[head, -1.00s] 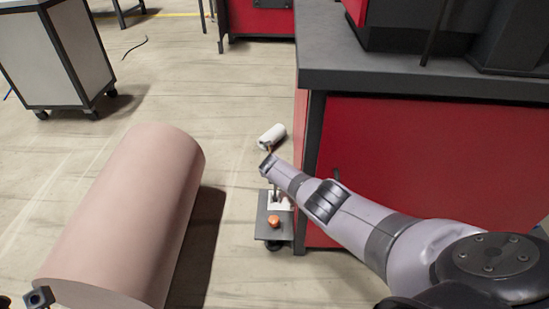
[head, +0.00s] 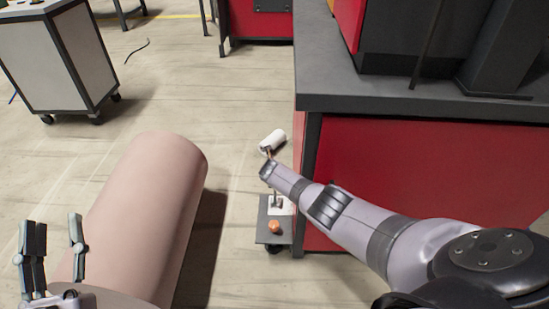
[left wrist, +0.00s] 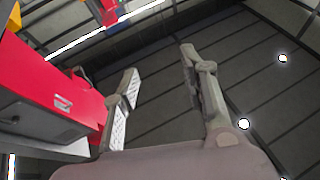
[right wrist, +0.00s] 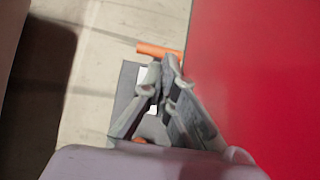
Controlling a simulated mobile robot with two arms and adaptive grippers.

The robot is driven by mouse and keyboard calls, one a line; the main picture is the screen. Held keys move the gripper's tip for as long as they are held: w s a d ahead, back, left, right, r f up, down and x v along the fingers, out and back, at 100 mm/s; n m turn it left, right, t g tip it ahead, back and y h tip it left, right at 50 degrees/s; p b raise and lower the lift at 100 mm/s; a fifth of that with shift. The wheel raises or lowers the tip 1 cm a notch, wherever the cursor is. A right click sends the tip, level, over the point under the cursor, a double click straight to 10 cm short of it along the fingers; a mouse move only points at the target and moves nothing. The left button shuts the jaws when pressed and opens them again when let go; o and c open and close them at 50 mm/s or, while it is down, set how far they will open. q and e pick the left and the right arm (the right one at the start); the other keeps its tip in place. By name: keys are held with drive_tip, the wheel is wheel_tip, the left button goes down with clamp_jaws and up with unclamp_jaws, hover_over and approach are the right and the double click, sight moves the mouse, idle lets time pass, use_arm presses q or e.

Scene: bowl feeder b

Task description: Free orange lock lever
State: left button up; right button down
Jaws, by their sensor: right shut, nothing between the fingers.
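An orange bar (right wrist: 150,48) lies just past my right fingertips in the right wrist view. A small orange knob (head: 275,227) shows at the near end of a dark plate (head: 263,215) in the head view. I cannot tell whether bar and knob are one part. My right gripper (right wrist: 163,66) is shut and empty over the plate, close to the bar; contact is unclear. In the head view the arm mostly hides it. My left gripper (head: 55,222) is open and empty at lower left, fingers up; it also shows in the left wrist view (left wrist: 160,62).
A red cabinet (head: 420,185) with a dark top stands right beside the plate. A large pink cylinder (head: 150,210) lies to the left. A small white cylinder (head: 273,140) shows beyond my right wrist. A wheeled cart (head: 60,65) stands at the far left. Floor between is clear.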

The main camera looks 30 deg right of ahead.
use_arm(q)
drive_tip(key=s+a+f+g+y+p, duration=0.1)
drive_tip(key=a+f+g+y+p, duration=0.1)
drive_tip(key=f+g, duration=0.5)
drive_tip(key=s+a+f+g+y+p, duration=0.15)
drive_tip(key=f+g, duration=0.25)
drive_tip(key=f, duration=0.6)
drive_tip(key=s+a+f+g+y+p, duration=0.1)
drive_tip(key=s+a+f+g+p, duration=0.1)
drive_tip(key=s+f+g, duration=0.2)
drive_tip(key=shift+s+f+n, duration=0.3)
drive_tip(key=shift+s+f, duration=0.25)
drive_tip(key=shift+s, duration=0.9)
use_arm(e)
wheel_tip(320, 180, up, 8)
drive_tip(key=shift+f, duration=0.15)
use_arm(q)
drive_tip(key=shift+a+y, duration=0.1)
drive_tip(key=shift+y, duration=0.15)
